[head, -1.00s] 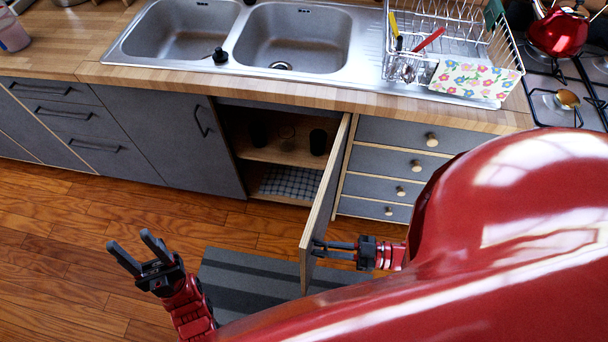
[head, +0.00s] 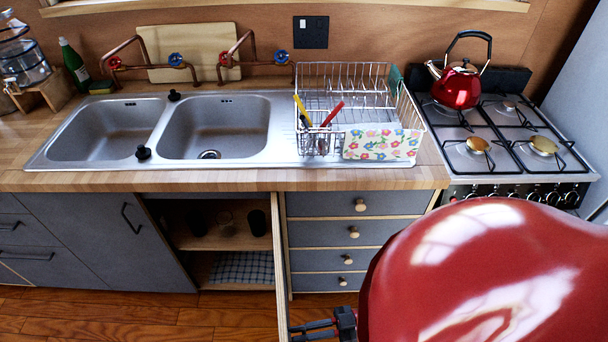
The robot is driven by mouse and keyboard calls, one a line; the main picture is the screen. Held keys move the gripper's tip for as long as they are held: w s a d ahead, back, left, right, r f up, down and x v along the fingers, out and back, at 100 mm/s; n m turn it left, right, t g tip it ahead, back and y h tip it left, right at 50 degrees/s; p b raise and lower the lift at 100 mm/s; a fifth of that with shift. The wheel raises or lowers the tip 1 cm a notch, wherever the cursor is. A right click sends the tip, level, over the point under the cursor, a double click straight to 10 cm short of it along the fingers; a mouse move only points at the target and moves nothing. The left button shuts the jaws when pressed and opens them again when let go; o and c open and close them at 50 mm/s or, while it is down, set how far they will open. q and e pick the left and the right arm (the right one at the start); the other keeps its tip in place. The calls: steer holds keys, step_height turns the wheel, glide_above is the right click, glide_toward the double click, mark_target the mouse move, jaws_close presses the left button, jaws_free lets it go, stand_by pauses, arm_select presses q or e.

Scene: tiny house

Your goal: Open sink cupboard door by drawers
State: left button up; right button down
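The sink cupboard door (head: 280,265) stands wide open, seen nearly edge-on, left of the drawers (head: 328,232). Behind it the cupboard interior (head: 200,240) shows, with a shelf. My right gripper (head: 308,330) is at the bottom edge of the view, on the right, outer side of the door, with its fingertips close to it. Two dark fingers show, but I cannot tell whether they are shut on a handle; no handle on this door is visible. My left gripper is out of view.
Dark cups (head: 257,222) stand on the cupboard shelf, and a checked cloth (head: 243,267) lies below. A dish rack (head: 350,95) stands on the counter beside the sink (head: 212,125). A red kettle (head: 457,86) is on the stove (head: 500,140). My red body covers the lower right.

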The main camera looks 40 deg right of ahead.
steer(key=c, duration=1.2)
jaws_free()
steer(key=b+v, duration=0.4)
steer(key=v, duration=1.3)
steer(key=shift+d, duration=0.25)
steer(key=shift+s, duration=0.15)
